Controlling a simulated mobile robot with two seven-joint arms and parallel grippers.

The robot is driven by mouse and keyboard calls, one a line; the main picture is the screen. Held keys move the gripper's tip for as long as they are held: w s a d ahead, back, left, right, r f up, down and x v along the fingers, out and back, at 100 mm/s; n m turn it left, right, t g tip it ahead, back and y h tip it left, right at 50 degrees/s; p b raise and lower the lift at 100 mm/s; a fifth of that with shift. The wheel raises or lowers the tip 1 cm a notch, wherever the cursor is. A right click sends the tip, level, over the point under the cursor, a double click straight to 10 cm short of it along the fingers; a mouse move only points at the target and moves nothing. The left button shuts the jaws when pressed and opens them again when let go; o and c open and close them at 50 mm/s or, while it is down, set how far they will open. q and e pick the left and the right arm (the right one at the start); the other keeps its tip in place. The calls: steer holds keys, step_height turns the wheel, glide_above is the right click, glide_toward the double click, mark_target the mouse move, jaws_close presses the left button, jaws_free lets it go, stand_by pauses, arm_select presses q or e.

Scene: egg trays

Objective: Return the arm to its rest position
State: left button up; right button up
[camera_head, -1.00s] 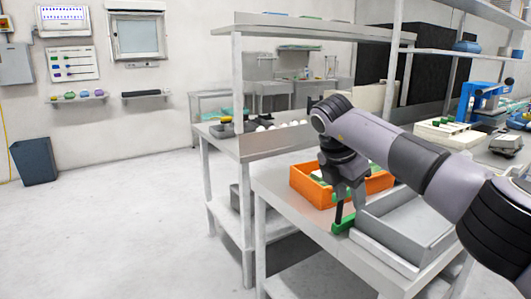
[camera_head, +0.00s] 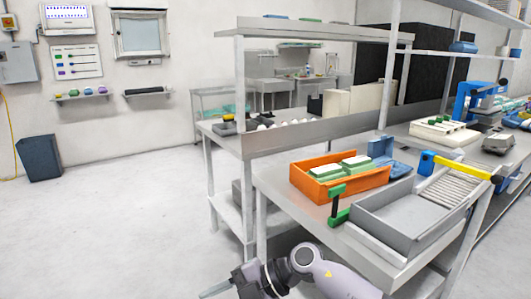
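My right arm comes in at the bottom of the view and is folded low in front of the table. Its gripper (camera_head: 214,290) points left over the floor, away from every object. The fingers are small and partly cut by the lower edge, so I cannot tell whether they are open or shut. I see nothing hanging from them. My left gripper is not in view.
An orange crate (camera_head: 300,183) with green-and-white packs stands on the metal table (camera_head: 290,208). A grey tray (camera_head: 400,243) and a green-and-black upright piece (camera_head: 338,205) are beside it. A blue carton (camera_head: 385,158) lies behind. The floor (camera_head: 130,220) at left is clear.

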step_height(320, 180, up, 4)
steer(key=s+m+t+y+p, duration=0.2)
steer(key=m+t+y, duration=0.5)
steer(key=s+d+f+m+t+h+p, duration=0.1)
steer(key=d+f+m+t+h, duration=0.25)
steer(key=d+m, duration=0.3)
steer(key=s+d+f+m+t+h, duration=0.25)
steer(key=d+f+m+h, duration=0.2)
steer(key=d, duration=0.25)
steer(key=s+d+f+m+t+h+p, duration=0.1)
steer(key=d+f+m+t+h, duration=0.25)
steer(key=d+m+h, duration=0.2)
steer(key=s+d+f+m+g+h, duration=0.2)
steer(key=s+d+f, duration=0.1)
steer(key=s+d, duration=0.2)
steer(key=s+d+f+m+g+h+p, duration=0.1)
steer(key=s+d+f+m+g, duration=0.1)
steer(key=s+d, duration=0.3)
steer(key=shift+s+f+h, duration=0.35)
steer(key=shift+s+f, duration=0.45)
steer(key=shift+s, duration=0.35)
steer(key=shift+d, duration=0.1)
